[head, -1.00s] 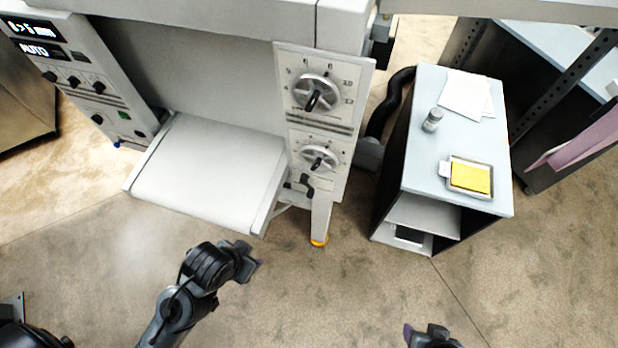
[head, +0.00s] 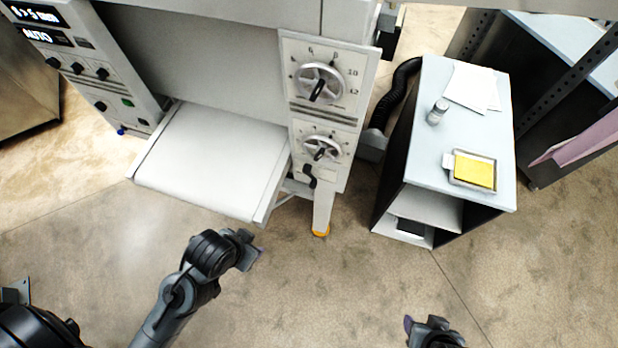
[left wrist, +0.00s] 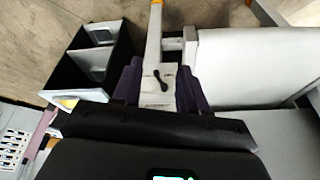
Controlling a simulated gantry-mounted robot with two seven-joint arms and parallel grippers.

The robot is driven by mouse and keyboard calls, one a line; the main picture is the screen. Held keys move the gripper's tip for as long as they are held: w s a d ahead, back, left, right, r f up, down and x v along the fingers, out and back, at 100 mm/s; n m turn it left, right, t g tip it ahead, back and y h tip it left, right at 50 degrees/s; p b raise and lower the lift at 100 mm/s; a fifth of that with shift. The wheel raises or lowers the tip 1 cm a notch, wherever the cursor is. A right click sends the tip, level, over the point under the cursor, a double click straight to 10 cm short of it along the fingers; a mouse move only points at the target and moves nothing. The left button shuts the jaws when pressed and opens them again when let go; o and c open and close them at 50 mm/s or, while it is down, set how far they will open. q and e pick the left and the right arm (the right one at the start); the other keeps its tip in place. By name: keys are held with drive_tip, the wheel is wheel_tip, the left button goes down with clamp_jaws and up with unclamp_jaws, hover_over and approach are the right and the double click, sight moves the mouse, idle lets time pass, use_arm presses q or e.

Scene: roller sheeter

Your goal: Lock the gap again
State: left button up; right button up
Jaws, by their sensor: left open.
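The roller sheeter's side panel carries an upper dial (head: 318,84) and a lower dial (head: 321,150), each a round handwheel with a dark handle over a marked scale. A small black lever (head: 309,176) sits just under the lower dial, bent downward. A dark lever-like part (left wrist: 161,80) on the pale panel also shows in the left wrist view, between my finger outlines. My left gripper (head: 256,252) is open and empty, below and left of the lever and apart from it. Its two dark fingers (left wrist: 160,72) are spread. My right gripper (head: 424,328) is partly cut off at the bottom edge; its opening is unclear.
The sheeter's flat white table (head: 210,160) juts out left of the panel. A control box (head: 85,65) with a display reading AUTO stands far left. A cart (head: 425,165) at right holds a small jar (head: 437,112), papers and a yellow-filled tray (head: 474,170). Open floor lies in front.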

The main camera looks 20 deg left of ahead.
sight(312, 187)
use_arm(q)
drive_tip(key=shift+o, duration=1)
drive_tip(key=shift+w, duration=0.25)
drive_tip(key=w+f+n+t+b, duration=0.2)
drive_tip(key=w+f+t+b, duration=0.15)
drive_tip(key=w, duration=0.25)
drive_tip(key=w+f+n+t+b, duration=0.1)
drive_tip(key=w+f+t+b, duration=0.2)
drive_tip(key=w+t+b, duration=0.3)
drive_tip(key=w+d+f+n+t+y+b, duration=0.1)
drive_tip(key=w+f+n+t+b, duration=0.1)
drive_tip(key=w+f+b, duration=0.85)
drive_tip(key=w+d+f+n+t+y+b, duration=0.1)
drive_tip(key=w+d+f+t+b, duration=0.15)
drive_tip(key=f+b, duration=1.4)
drive_tip(key=w+r+b, duration=0.1)
drive_tip(key=w, duration=0.2)
drive_tip(key=w+a+r+b, duration=0.1)
drive_tip(key=w+b, duration=0.1)
drive_tip(key=w, duration=0.2)
drive_tip(key=w+r+b, duration=0.1)
drive_tip(key=w+b, duration=0.1)
drive_tip(key=w, duration=0.1)
drive_tip(key=shift+w+a+r, duration=0.2)
drive_tip(key=shift+a+r, duration=0.15)
